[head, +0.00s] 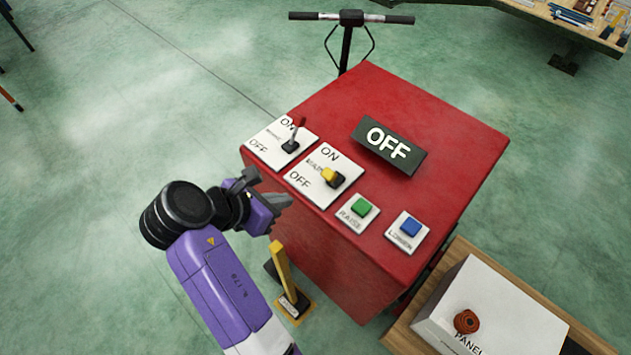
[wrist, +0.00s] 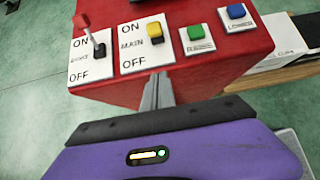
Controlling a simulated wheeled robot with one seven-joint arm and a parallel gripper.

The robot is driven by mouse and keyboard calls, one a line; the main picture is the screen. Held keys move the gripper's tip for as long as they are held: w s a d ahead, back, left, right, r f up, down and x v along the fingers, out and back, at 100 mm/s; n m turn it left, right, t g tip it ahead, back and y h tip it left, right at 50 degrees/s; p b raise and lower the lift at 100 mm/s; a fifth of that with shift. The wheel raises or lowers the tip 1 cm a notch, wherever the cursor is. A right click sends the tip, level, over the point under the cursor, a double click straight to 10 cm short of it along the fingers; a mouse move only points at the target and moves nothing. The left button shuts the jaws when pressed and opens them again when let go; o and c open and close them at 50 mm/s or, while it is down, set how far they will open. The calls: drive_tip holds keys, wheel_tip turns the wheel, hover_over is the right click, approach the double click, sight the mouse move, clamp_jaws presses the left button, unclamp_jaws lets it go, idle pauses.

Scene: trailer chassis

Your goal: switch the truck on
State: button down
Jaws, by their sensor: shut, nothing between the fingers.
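The truck is a red box (head: 430,120) with a black handlebar at its back. A dark sign (head: 388,146) on its top reads OFF. A red-tipped lever (head: 293,135) stands on a white ON/OFF plate at the left. A yellow-tipped lever (head: 331,177) stands on a second ON/OFF plate beside it, which reads MAIN in the wrist view (wrist: 155,32). My gripper (head: 284,200) is shut and empty, just off the near left edge of the box, apart from both levers. In the wrist view its fingertips (wrist: 158,84) point at the MAIN plate.
A green RAISE button (head: 361,207) and a blue LOWER button (head: 410,226) sit right of the levers. A yellow upright lever (head: 283,268) stands low beside the box. A white panel box (head: 490,310) on wood stands at lower right.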

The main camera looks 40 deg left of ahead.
sight(331, 177)
drive_tip(key=w+f, duration=0.2)
drive_tip(key=w, duration=0.1)
drive_tip(key=w+f, duration=0.1)
drive_tip(key=w, duration=0.2)
drive_tip(key=w+f, duration=0.2)
drive_tip(key=w, duration=0.1)
drive_tip(key=shift+w+d+f+p, duration=0.15)
drive_tip(key=shift+d+f+p, duration=0.2)
drive_tip(key=shift+w+r, duration=0.25)
drive_tip(key=shift+w, duration=0.3)
drive_tip(key=shift+w, duration=0.1)
